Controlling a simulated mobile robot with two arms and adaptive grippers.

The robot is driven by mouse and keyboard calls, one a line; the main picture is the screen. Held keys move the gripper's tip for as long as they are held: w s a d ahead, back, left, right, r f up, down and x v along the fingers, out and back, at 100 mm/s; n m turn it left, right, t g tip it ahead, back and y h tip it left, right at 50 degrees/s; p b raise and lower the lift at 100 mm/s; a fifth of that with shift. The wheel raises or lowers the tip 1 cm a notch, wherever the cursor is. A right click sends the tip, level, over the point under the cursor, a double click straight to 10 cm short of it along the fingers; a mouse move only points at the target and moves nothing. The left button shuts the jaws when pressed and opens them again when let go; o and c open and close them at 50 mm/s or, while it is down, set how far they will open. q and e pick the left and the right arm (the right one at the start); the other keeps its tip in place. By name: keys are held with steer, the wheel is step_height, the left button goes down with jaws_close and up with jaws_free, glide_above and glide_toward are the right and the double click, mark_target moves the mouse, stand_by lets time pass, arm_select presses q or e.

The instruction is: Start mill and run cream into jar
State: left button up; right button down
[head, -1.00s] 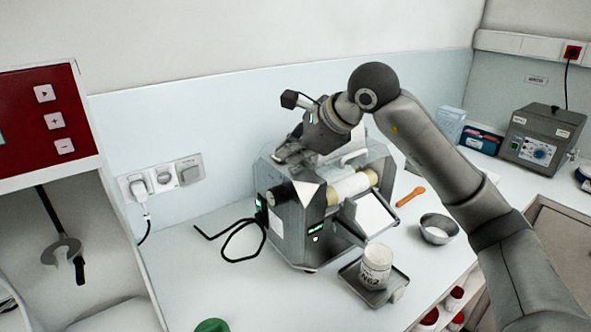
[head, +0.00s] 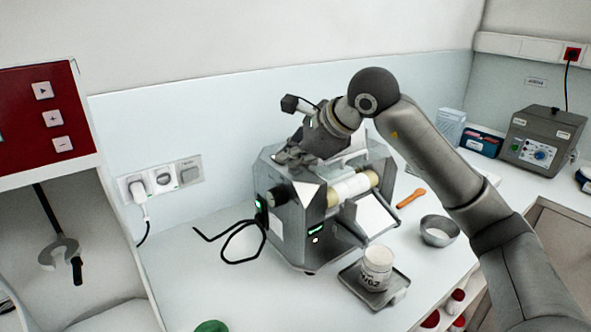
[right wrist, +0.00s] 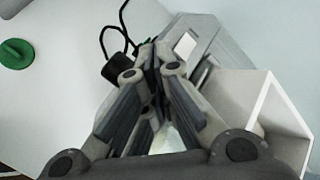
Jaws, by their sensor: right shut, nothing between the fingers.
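The grey three-roll mill (head: 290,226) stands on the bench, with small green lights on its front and left side. A white band lies around its pale roller (head: 350,187). The white jar (head: 376,268) with a dark printed label stands upright on a small metal tray (head: 400,290) in front of the mill. How much is in the jar cannot be told. My right gripper (head: 287,158) is over the mill's upper left part, hiding some of it; it also shows shut and empty in the right wrist view (right wrist: 153,58). My left gripper is out of view.
A metal bowl (head: 438,231) of white matter and an orange spatula (head: 411,198) lie right of the mill. A black cable (head: 240,258) loops on the bench at its left. A green lid (head: 211,326) is at the front edge. A grey control box (head: 545,137) stands far right.

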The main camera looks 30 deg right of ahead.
mark_target(292, 171)
steer(key=shift+f, duration=0.1)
stand_by(0.3)
steer(key=shift+r+p, duration=0.65)
steer(key=shift+r, duration=0.15)
steer(key=shift+r, duration=0.1)
step_height(292, 171, up, 5)
steer(key=p, duration=0.4)
stand_by(0.6)
